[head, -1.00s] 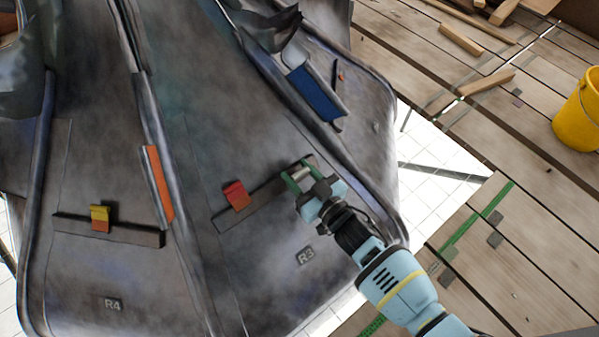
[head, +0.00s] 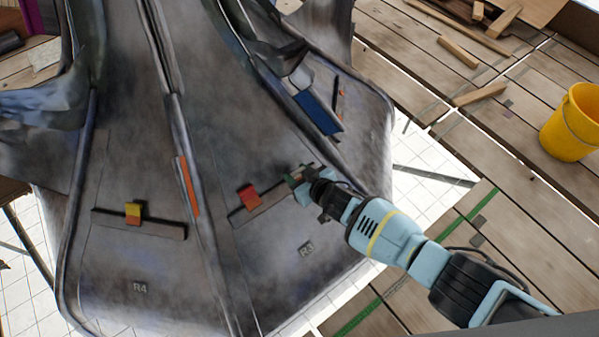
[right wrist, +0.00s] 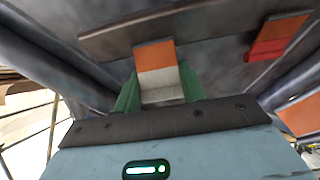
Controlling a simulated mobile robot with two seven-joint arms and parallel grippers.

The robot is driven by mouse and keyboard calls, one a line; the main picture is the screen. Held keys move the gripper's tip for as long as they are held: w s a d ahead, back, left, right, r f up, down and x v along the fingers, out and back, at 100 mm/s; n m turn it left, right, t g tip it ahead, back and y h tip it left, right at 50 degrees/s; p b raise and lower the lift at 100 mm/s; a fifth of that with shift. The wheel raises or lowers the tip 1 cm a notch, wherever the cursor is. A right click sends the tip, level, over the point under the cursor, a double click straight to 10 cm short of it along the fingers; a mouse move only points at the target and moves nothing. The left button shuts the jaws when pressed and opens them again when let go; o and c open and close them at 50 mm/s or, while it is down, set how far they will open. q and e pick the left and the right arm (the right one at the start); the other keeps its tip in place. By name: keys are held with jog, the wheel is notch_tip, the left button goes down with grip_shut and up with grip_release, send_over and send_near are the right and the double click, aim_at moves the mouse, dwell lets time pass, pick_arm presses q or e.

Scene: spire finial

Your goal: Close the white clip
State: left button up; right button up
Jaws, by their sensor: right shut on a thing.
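The white clip (right wrist: 160,84) shows in the right wrist view as a pale block with an orange part (right wrist: 154,55) beside it, against a dark raised bar (right wrist: 195,20). My right gripper (right wrist: 158,82) has its green fingers on either side of the pale block and is shut on it. In the head view the right gripper (head: 301,175) is at the right end of the bar on panel R3, and it mostly hides the clip. My left gripper is not in view.
A red and orange clip (head: 249,197) sits left on the same bar. A yellow and orange clip (head: 133,213) sits on panel R4's bar. A raised seam with an orange strip (head: 188,187) divides the panels. A yellow bucket (head: 570,125) stands on planks at right.

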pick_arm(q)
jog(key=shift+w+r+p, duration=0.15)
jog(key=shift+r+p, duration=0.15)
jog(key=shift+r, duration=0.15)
pick_arm(e)
jog(key=shift+w+r+g+h, duration=0.1)
jog(key=shift+w+g+h, duration=0.1)
jog(key=shift+g+h, duration=0.1)
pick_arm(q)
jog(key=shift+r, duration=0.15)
pick_arm(e)
jog(key=shift+a+g, duration=0.1)
jog(key=shift+g, duration=0.2)
jog(key=o, duration=1)
pick_arm(q)
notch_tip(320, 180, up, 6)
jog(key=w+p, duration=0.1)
jog(key=p, duration=0.5)
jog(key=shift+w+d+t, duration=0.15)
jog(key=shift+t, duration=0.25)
pick_arm(e)
jog(key=v, duration=0.7)
jog(key=shift+s+r, duration=0.15)
jog(key=shift+s, duration=0.15)
